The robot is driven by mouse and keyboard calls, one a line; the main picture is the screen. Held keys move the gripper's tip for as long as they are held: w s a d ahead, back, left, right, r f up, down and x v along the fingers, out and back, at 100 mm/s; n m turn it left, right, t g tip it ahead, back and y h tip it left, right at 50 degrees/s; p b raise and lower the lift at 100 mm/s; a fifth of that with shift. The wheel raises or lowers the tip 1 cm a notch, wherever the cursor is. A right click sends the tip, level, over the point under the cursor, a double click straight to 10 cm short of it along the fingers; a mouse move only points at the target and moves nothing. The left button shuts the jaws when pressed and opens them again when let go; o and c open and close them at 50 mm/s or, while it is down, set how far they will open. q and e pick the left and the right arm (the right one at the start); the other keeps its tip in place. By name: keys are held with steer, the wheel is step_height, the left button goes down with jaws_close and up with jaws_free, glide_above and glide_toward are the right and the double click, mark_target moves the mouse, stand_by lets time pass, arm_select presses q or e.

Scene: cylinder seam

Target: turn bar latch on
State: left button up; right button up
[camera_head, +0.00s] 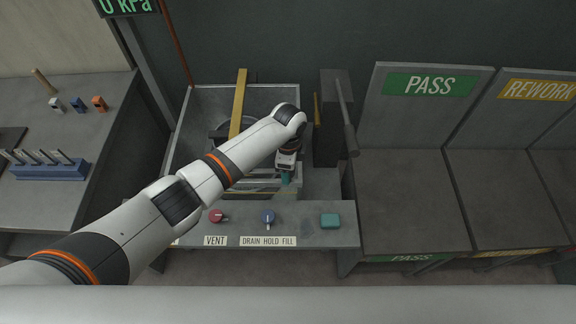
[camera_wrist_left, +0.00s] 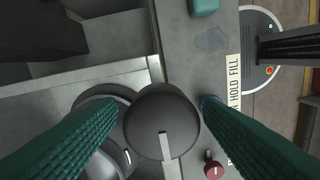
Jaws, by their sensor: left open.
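My left gripper (camera_head: 287,179) reaches over the front right of the open grey tank, pointing down. In the left wrist view my left gripper (camera_wrist_left: 158,108) has its two ribbed green fingers wide apart. A dark round knob with a pale strip (camera_wrist_left: 160,118) shows between them, below the fingertips; I cannot tell whether they touch it. It may be part of the bar latch, but that is not clear. In the head view my arm hides this spot. A yellow bar (camera_head: 239,100) lies across the tank. My right gripper is not in view.
The front panel has a red VENT knob (camera_head: 216,216), a blue DRAIN HOLD FILL knob (camera_head: 268,216) and a teal button (camera_head: 330,221). A dark post with a lever (camera_head: 346,115) stands right of the tank. The PASS tray (camera_head: 410,200) is empty.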

arm_select(q)
step_height(320, 180, up, 12)
steer(key=b, duration=0.2)
steer(key=shift+w, duration=0.15)
stand_by(0.5)
